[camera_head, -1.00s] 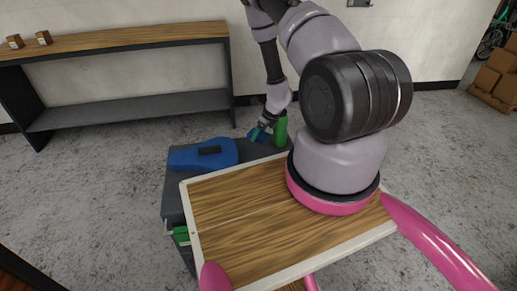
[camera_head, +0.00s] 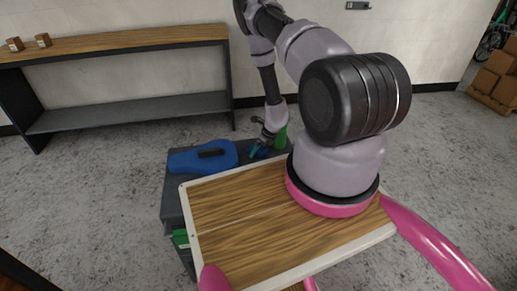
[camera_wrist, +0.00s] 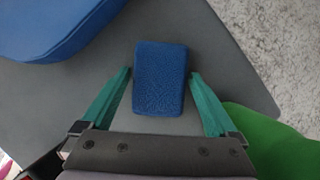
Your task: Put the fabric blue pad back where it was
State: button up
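The blue fabric pad (camera_wrist: 160,78) is a small rounded rectangle in the wrist view, over the dark grey cart top (camera_wrist: 110,70). It appears to lie flat on it. My gripper (camera_wrist: 160,80) has its two teal fingers apart, one on each side of the pad, with a narrow gap visible on both sides. In the head view my gripper (camera_head: 259,151) is low over the back of the cart top (camera_head: 175,206). There the pad is too small to tell apart from the fingers.
A green object (camera_head: 281,138) stands close on the right, also in the wrist view (camera_wrist: 262,140). A wooden-topped shelf (camera_head: 110,38) with two small boxes stands by the wall.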

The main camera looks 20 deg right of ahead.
jog(key=shift+r, duration=0.1)
jog(key=v, duration=1.2)
jog(key=w+a+r+n+y, duration=0.1)
jog(key=a+r+n, duration=0.25)
jog(key=r, duration=0.75)
jog(key=a+r+n+y, duration=0.25)
jog(key=a+r, duration=0.25)
jog(key=r, duration=0.6)
jog(key=w+a+r+n+y, duration=0.1)
jog(key=a+r+n, duration=0.3)
jog(key=r, duration=0.6)
jog(key=s+a+r+n, duration=0.3)
jog(key=s+r+n, duration=0.6)
jog(key=r, duration=0.5)
jog(key=s+d+r+n+t+h, duration=0.1)
jog(key=s+r+n+h, duration=0.1)
jog(key=s, duration=0.6)
jog(key=s+d+r+n+t+h, duration=0.2)
jog(key=s+r+n+h, duration=0.1)
jog(key=s+r, duration=0.4)
jog(key=shift+s+r+n, duration=0.25)
jog(key=shift+s+n, duration=0.3)
jog(key=shift+n, duration=0.15)
